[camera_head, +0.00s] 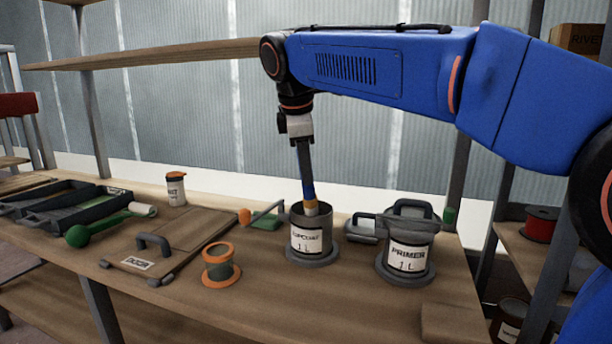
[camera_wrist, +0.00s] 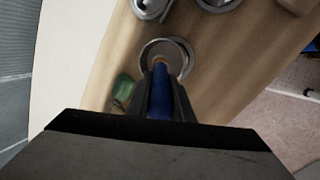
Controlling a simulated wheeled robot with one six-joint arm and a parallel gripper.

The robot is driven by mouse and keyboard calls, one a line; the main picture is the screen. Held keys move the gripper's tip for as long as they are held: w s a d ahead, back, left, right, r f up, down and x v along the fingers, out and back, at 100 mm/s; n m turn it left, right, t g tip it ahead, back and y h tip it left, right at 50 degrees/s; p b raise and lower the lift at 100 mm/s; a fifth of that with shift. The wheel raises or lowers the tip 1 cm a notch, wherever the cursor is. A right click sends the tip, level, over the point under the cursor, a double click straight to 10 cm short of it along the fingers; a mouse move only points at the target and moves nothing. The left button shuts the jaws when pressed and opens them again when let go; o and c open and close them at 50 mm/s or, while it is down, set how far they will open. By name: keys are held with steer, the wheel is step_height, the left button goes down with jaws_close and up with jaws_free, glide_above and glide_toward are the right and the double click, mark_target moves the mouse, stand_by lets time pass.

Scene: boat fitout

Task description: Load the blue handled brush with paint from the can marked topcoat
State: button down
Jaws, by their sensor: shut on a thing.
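The topcoat can (camera_head: 311,236) stands open on the bench, its label reading topcoat, 1 L. My gripper (camera_head: 306,180) points down above it, shut on the blue handled brush (camera_head: 309,193). The brush is upright over the can mouth, and its pale lower part is at or just inside the rim. How deep the bristles reach and the paint inside are hidden. In the wrist view my gripper (camera_wrist: 162,92) holds the blue handle (camera_wrist: 160,100) between its fingers, in front of the can's round rim (camera_wrist: 181,48).
A primer can (camera_head: 407,252) with a dark handle on top stands right of the topcoat can. A shelf (camera_head: 150,55) crosses behind.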

steer(key=shift+r, duration=2.25)
